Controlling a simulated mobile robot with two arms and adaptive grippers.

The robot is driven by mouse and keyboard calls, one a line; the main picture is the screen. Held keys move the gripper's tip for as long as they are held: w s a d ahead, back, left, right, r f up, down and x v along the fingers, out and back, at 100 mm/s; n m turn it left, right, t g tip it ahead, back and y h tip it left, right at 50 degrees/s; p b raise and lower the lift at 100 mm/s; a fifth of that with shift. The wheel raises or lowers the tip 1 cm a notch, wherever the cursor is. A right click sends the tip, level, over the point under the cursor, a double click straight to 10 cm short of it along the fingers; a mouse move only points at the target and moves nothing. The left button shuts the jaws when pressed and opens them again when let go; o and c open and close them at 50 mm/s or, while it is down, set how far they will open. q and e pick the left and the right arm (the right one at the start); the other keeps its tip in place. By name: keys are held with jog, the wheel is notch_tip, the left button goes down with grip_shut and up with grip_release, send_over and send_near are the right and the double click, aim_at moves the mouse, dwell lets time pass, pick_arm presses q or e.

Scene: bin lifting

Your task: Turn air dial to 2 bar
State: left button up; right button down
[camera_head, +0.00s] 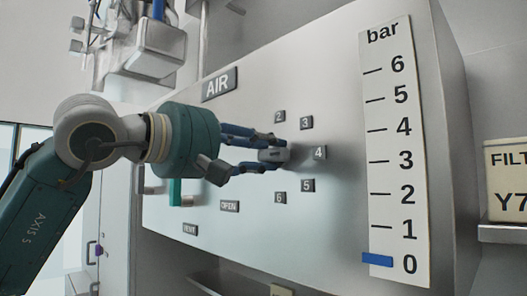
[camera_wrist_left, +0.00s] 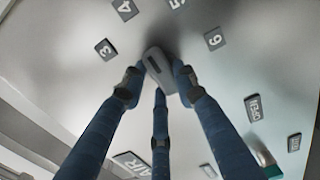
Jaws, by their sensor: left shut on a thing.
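The air dial is a small grey knob (camera_head: 272,155) on the front of a metal panel, among number tags 2 to 6. In the left wrist view, the knob (camera_wrist_left: 158,65) has a dark mark on its face; which number it points to I cannot tell. The tag 2 (camera_head: 279,116) is at the upper left of the ring. My left gripper (camera_head: 280,154) is shut on the knob, its blue fingers around it. The bar scale (camera_head: 394,150) has its blue marker (camera_head: 377,259) at 0. My right gripper is out of view.
The AIR label (camera_head: 219,84) is above left of the dial. OPEN (camera_head: 229,206) and VENT (camera_head: 190,229) labels and a green handle (camera_head: 175,192) are lower left. A FILT sign (camera_head: 508,180) stands right of the panel.

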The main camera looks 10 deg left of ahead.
pick_arm(q)
jog(key=shift+f, duration=0.1)
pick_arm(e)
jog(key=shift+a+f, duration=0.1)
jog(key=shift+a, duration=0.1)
pick_arm(q)
jog(key=shift+n, duration=0.3)
jog(key=shift+n+b, duration=0.5)
jog(key=shift+n, duration=0.1)
jog(key=n+b, duration=0.2)
jog(key=n, duration=0.3)
jog(key=shift+a+f, duration=0.1)
jog(key=shift+f, duration=0.05)
jog(key=n+b, duration=0.1)
jog(key=n, duration=0.1)
jog(key=n+b, duration=0.1)
jog(key=n, duration=0.2)
jog(key=shift+w+a+f+n, duration=0.1)
jog(key=shift+w+n, duration=0.05)
jog(key=shift+n, duration=0.15)
jog(key=n+b, duration=0.2)
jog(key=n, duration=0.3)
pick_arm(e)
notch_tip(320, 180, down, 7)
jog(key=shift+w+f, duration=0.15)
pick_arm(q)
jog(key=shift+n, duration=0.3)
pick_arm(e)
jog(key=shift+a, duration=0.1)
